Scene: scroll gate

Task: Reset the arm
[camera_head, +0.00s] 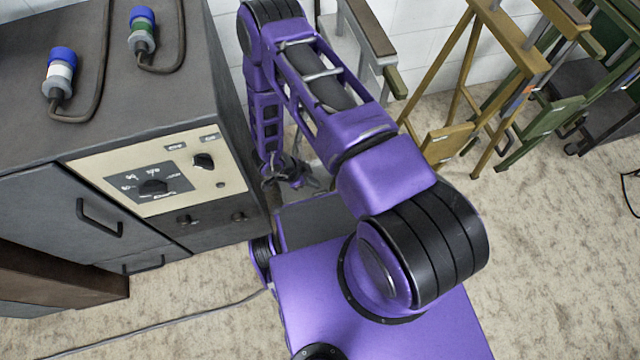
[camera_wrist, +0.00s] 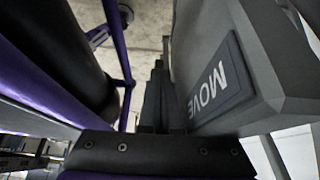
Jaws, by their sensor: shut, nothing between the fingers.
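My purple arm is folded: it rises from my base, reaches up and away, then bends down beside the grey cabinet. My gripper (camera_head: 292,178) hangs low between the cabinet and my own body, partly hidden by my arm links. In the wrist view my gripper (camera_wrist: 155,90) shows as dark fingers close together, with nothing held. A grey block with a dark "MOVE" label fills the right of the wrist view, close beside the fingers; I cannot tell whether it is mine.
The grey cabinet (camera_head: 225,100) has a cream control panel (camera_head: 150,180) with knobs. Two blue-capped connectors (camera_head: 60,72) with cables lie on top. Wooden frames (camera_head: 500,40) and a grey-white stand (camera_head: 375,50) stand behind. Carpet (camera_head: 560,220) at right is mostly clear.

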